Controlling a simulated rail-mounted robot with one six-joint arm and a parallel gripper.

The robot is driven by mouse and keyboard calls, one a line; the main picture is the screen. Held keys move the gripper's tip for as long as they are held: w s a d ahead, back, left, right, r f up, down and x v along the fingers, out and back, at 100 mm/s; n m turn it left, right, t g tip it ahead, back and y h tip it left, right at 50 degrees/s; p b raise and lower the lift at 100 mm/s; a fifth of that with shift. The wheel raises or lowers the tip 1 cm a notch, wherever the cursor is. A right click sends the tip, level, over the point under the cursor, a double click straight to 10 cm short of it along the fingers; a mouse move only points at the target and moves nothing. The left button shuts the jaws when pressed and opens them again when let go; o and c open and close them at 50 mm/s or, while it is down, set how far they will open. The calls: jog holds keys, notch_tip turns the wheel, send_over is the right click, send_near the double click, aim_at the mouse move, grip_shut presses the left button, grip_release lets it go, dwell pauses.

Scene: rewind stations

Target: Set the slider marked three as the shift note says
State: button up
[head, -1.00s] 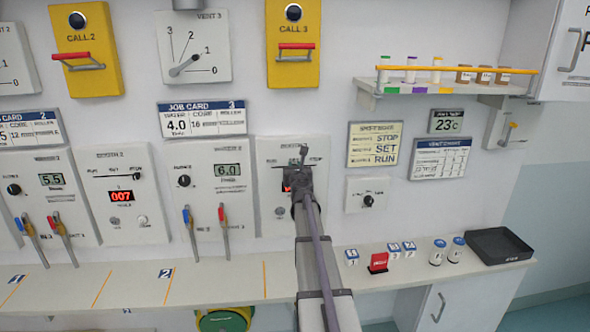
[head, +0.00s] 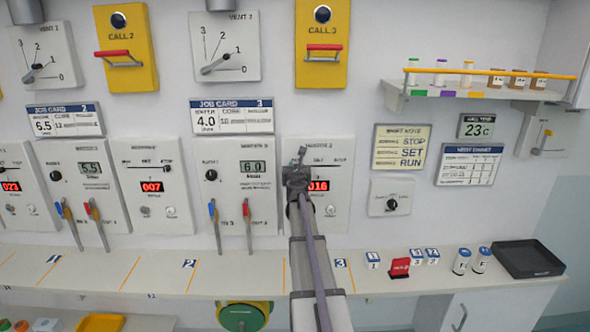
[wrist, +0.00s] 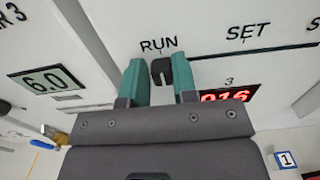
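The slider marked three has a black knob (wrist: 161,71), which sits just under the word RUN in the wrist view. SET is to its right, and a small 3 stands above the red 016 display. My gripper (wrist: 161,80) has one teal finger on each side of the knob, close against it, and looks shut on it. In the head view my gripper (head: 297,172) covers the left part of the station's panel (head: 338,150), so the knob is hidden there. The shift note (head: 399,147) on the wall reads STOP, SET, RUN from top to bottom; its smaller marks are unreadable.
A job card (head: 231,116) hangs above station three. Two levers with blue and red grips stand left of the panel. A yellow call box (head: 322,45) hangs above.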

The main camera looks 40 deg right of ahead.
jog(key=o, duration=0.4)
jog(key=shift+w+a, duration=0.15)
jog(key=shift+o, duration=0.2)
jog(key=v, duration=1)
jog(key=shift+s+a, duration=0.2)
jog(key=shift+s, duration=0.2)
